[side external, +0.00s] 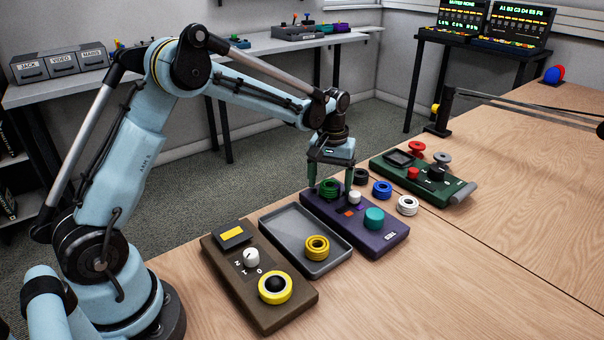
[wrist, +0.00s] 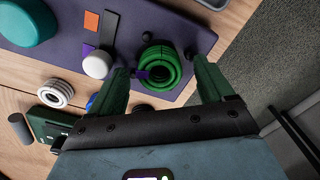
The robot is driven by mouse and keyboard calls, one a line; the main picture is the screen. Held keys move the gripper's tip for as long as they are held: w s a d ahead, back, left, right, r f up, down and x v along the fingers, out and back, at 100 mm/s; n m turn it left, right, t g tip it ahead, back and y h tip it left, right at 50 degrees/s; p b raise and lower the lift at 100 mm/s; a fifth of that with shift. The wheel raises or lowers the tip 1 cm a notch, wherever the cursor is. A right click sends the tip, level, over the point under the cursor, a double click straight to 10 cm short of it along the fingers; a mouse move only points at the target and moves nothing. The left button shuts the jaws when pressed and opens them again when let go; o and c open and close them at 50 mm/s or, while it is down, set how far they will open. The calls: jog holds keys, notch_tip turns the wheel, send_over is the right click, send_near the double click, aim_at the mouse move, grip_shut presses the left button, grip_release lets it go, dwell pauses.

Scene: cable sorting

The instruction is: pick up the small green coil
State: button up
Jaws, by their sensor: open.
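The small green coil (side external: 329,187) lies on the purple panel (side external: 318,206), near its back left corner. In the wrist view the green coil (wrist: 162,66) is a stack of green rings with a dark centre. My gripper (side external: 330,184) is open, pointing down over the coil. In the wrist view my gripper (wrist: 161,68) has one finger on each side of the coil. A gap shows at the right finger; the left fingertip looks close to the coil, and I cannot tell whether it touches.
The panel also carries a white knob (side external: 354,197) and a teal dome (side external: 374,218). Blue (side external: 382,189), white (side external: 407,205) and black (side external: 361,175) coils lie nearby. A grey tray (side external: 290,228) holds a yellow coil (side external: 317,248).

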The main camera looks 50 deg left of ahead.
aim_at(332, 187)
jog(key=c, duration=1.3)
jog(key=shift+o, duration=0.2)
jog(key=shift+r, duration=0.6)
jog(key=r, duration=0.1)
jog(key=d+r, duration=0.1)
jog(key=r, duration=0.1)
jog(key=shift+s+d+r, duration=0.2)
jog(key=shift+s+r, duration=0.05)
jog(key=shift+r, duration=0.15)
jog(key=s+d+r, duration=0.4)
jog(key=d+r, duration=0.2)
jog(key=d, duration=0.3)
jog(key=shift+d, duration=0.2)
jog(key=shift+s+a, duration=0.1)
